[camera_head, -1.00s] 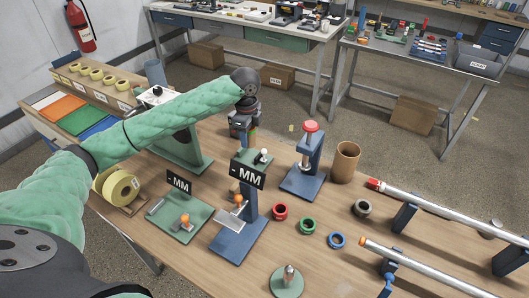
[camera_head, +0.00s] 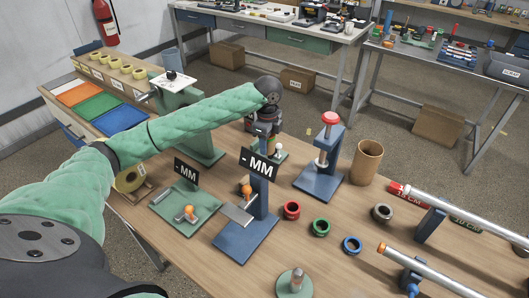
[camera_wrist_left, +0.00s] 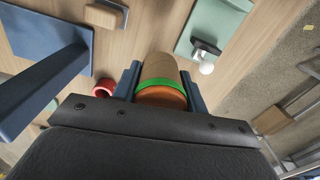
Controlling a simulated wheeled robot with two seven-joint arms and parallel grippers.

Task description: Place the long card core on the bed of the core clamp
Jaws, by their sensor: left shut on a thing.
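In the left wrist view my left gripper (camera_wrist_left: 160,90) is shut on a brown card core (camera_wrist_left: 162,68), a tube with a green band and an orange end. In the head view the left gripper (camera_head: 263,138) is above the table behind the right "-MM" sign, which hides its fingertips and the core. A green plate (camera_wrist_left: 228,22) with a dark lever and white ball knob lies close by; it looks like the core clamp, but I cannot be sure. It also shows behind the sign in the head view (camera_head: 281,152). The core appears apart from it. My right gripper is out of view.
A blue stand with "-MM" sign (camera_head: 259,168) is just in front of the gripper. A blue press with red knob (camera_head: 320,180) and an upright brown tube (camera_head: 366,162) stand to the right. Red (camera_head: 291,210), green (camera_head: 321,227) and blue (camera_head: 352,245) rings lie in front.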

